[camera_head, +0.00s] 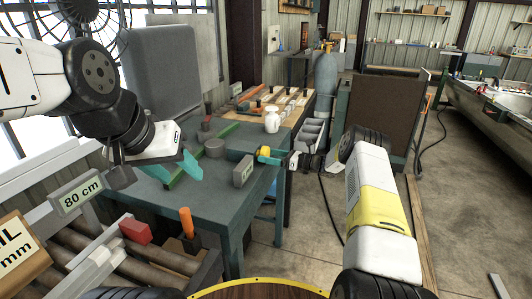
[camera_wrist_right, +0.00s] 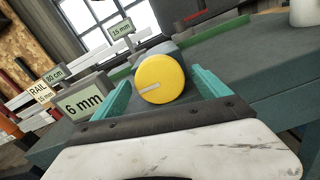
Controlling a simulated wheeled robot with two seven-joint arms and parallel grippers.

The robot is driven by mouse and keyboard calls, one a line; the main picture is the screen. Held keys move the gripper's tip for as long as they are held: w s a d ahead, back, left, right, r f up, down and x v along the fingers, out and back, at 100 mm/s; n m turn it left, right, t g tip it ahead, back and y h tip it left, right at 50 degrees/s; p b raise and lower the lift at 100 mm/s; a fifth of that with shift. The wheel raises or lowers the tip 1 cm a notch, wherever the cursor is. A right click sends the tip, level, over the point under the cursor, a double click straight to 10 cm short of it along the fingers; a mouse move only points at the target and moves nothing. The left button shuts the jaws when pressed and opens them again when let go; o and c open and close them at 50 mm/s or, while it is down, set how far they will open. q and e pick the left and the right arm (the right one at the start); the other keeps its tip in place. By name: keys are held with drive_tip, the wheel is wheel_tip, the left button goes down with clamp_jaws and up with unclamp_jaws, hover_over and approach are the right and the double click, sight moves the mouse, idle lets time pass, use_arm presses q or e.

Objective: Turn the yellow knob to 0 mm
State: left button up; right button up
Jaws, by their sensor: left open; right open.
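The yellow knob (camera_wrist_right: 160,79) faces the right wrist camera, a round cap with a pale line on its face. It is small in the head view (camera_head: 263,152), at the bench's right side. A grey sign (camera_wrist_right: 83,104) left of it reads "6 mm"; its lettering is too small in the head view (camera_head: 242,171). My right gripper (camera_head: 273,157) is open, its teal fingers on either side of the knob, with gaps showing in the wrist view. My left gripper (camera_head: 180,168) is open and empty above the bench's left part, away from the knob.
Floor right of the bench is partly open.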

drive_tip(key=shift+a, duration=0.2)
drive_tip(key=c, duration=1.4)
drive_tip(key=shift+n, duration=0.3)
drive_tip(key=n, duration=0.3)
drive_tip(key=shift+n, duration=1.7)
